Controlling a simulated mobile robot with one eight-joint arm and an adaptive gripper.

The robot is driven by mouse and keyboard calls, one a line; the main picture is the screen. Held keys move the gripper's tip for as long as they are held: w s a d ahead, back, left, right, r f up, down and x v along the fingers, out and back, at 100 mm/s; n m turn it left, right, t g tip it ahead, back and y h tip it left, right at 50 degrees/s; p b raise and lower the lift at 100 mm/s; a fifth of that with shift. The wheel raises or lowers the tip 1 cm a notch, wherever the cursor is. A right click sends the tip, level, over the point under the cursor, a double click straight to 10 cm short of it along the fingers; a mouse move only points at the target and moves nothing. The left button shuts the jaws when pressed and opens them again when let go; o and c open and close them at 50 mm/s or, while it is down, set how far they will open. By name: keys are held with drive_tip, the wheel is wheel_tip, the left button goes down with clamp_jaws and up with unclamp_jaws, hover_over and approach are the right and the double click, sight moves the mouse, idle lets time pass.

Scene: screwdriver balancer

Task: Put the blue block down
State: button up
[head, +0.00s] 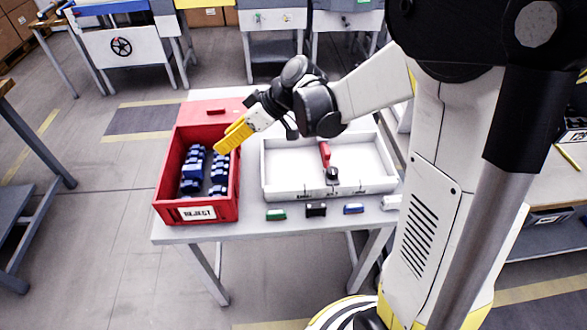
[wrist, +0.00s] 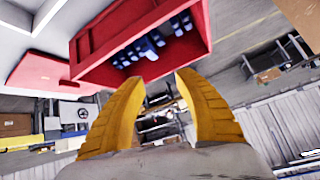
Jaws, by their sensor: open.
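My gripper (head: 228,137) has yellow fingers and hangs above the right wall of the red bin in the head view. In the wrist view the fingers (wrist: 160,77) are spread with nothing between them. A small blue block (head: 353,208) lies on the table in front of the white tray, between a black block (head: 316,209) and a white piece (head: 390,202), well away from my gripper. Several blue-and-white pieces (head: 193,170) lie inside the red bin (head: 182,213), marked REJECT; they also show in the wrist view (wrist: 150,46).
The white tray (head: 290,188) holds a red-handled tool (head: 325,153). A green block (head: 276,214) lies at the table's front edge. The table (head: 235,233) has a narrow clear strip in front. My column stands at the right.

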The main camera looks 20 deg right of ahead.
drive_tip(key=s+d+r+m+t+h, duration=0.1)
drive_tip(key=s+d+m+h, duration=0.3)
drive_tip(key=s, duration=0.6)
drive_tip(key=s+d+r+m+t+h, duration=0.1)
drive_tip(key=s+d+r+m+h, duration=0.3)
drive_tip(key=s, duration=0.6)
drive_tip(key=shift+s+d+m+t, duration=0.15)
drive_tip(key=shift+d+m+t, duration=0.15)
drive_tip(key=shift+d+m, duration=0.4)
